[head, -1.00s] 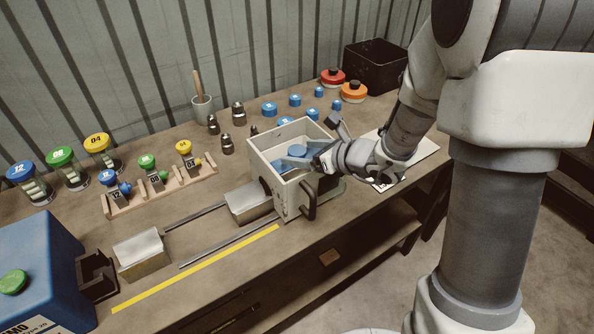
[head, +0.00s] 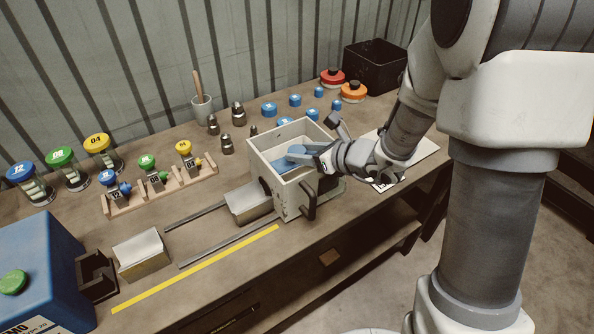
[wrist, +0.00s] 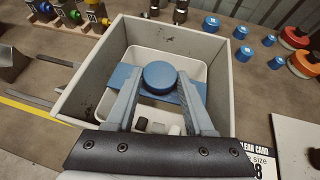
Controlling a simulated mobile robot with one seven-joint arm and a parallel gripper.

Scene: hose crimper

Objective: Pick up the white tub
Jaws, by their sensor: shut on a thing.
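The white tub (wrist: 192,65) sits inside an open beige box, with rounded corners and its rim below the box's top edge. A flat blue bar with a round blue knob (wrist: 159,77) spans the tub. My gripper (wrist: 159,80) reaches down into the box, its two fingers on either side of the knob and shut on it. In the head view my gripper (head: 296,154) comes in from the right over the box wall and largely covers the tub and knob. A few small white and dark pieces show in the tub's near part in the wrist view.
The beige box (head: 283,202) has walls close around the tub, and a black handle (head: 308,206) on its front. Several blue caps (head: 269,109) and dark metal fittings (head: 238,112) stand behind it. A white card (head: 420,150) lies to the right.

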